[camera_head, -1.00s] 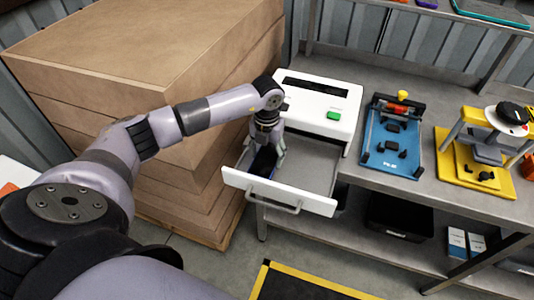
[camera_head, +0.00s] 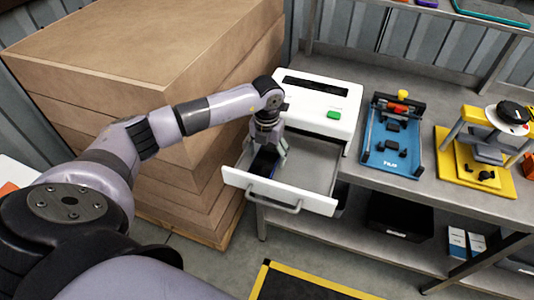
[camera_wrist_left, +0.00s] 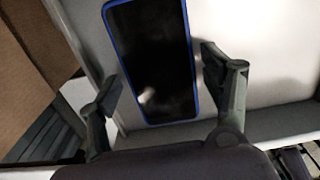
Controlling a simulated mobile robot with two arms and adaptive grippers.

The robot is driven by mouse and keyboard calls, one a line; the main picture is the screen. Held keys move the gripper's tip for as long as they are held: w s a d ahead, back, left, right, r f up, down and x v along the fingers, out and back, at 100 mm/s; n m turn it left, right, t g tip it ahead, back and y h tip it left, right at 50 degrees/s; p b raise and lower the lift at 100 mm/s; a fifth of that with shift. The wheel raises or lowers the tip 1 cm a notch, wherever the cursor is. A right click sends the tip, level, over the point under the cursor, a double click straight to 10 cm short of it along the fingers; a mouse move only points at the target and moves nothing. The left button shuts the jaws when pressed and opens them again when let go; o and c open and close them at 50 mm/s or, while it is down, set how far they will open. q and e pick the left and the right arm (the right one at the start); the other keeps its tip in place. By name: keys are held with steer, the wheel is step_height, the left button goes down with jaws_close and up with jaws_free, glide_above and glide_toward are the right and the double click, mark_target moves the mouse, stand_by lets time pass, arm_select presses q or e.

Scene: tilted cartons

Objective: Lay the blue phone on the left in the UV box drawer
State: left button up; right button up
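The blue phone (camera_wrist_left: 158,62), with a black screen and blue rim, lies face up in the left part of the pulled-out UV box drawer (camera_head: 310,165). In the head view the phone (camera_head: 263,164) is partly hidden by my left gripper (camera_head: 269,150). In the left wrist view, my left gripper (camera_wrist_left: 160,76) has its fingers apart, one on each side of the phone, with a gap visible on both sides. The white UV box (camera_head: 318,100) with a green button stands behind the drawer. My right gripper is not in view.
Stacked cardboard cartons (camera_head: 150,70) rise close to the left of my arm and the drawer. A blue fixture (camera_head: 392,140) and a yellow stand (camera_head: 475,165) are on the bench to the right. The right part of the drawer is empty.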

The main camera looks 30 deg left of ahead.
arm_select(q)
steer(key=shift+o, duration=0.9)
step_height(320, 180, up, 12)
stand_by(0.4)
